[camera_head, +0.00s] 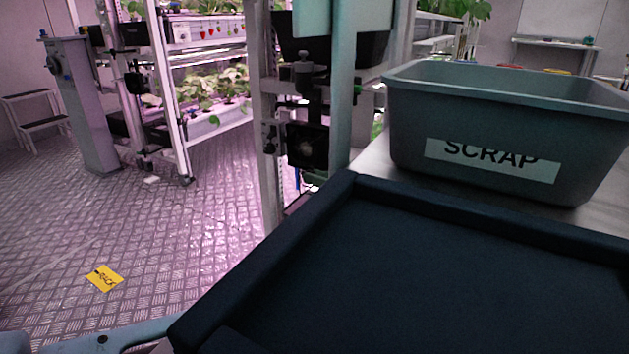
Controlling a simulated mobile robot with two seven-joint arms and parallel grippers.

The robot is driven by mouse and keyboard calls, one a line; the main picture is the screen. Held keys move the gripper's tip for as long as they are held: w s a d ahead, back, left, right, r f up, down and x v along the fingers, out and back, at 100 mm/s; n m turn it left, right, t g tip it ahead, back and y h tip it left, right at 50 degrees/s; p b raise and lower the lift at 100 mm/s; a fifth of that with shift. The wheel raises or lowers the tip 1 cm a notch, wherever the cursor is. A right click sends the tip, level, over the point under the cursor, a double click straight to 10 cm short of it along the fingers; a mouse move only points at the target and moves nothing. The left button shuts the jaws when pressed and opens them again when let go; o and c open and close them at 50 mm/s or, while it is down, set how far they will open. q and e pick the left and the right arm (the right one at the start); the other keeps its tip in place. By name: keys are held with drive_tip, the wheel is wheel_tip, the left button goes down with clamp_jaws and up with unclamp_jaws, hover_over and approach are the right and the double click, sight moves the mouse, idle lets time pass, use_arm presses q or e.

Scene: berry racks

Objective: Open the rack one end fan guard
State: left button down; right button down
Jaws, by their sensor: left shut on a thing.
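The rack one end fan guard (307,146) appears as a dark square unit with a round fan face, low on the near rack's end post, in the middle of the view. My left gripper (315,106) is a dark shape just above it, against the post. It is shut on what looks like part of the guard. Its fingertips blend into the dark parts around them, so the exact contact is unclear. The guard looks upright; I cannot tell whether it has swung from the fan. My right gripper is not in view.
A grey SCRAP crate (480,106) stands on a pale bench at the right. A dark tray (260,250) fills the foreground, its far corner close to the rack. Another rack (168,95) stands at the left. The metal floor between is open, with a yellow label (105,278).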

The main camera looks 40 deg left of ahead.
use_arm(q)
drive_tip(key=shift+r, duration=0.1)
idle(0.3)
drive_tip(key=c, duration=1.3)
unclamp_jaws()
drive_tip(key=d, duration=0.2)
drive_tip(key=w+d+b, duration=0.1)
drive_tip(key=d, duration=0.4)
drive_tip(key=shift+w+d, duration=0.25)
drive_tip(key=shift+d, duration=0.1)
drive_tip(key=shift+c, duration=0.2)
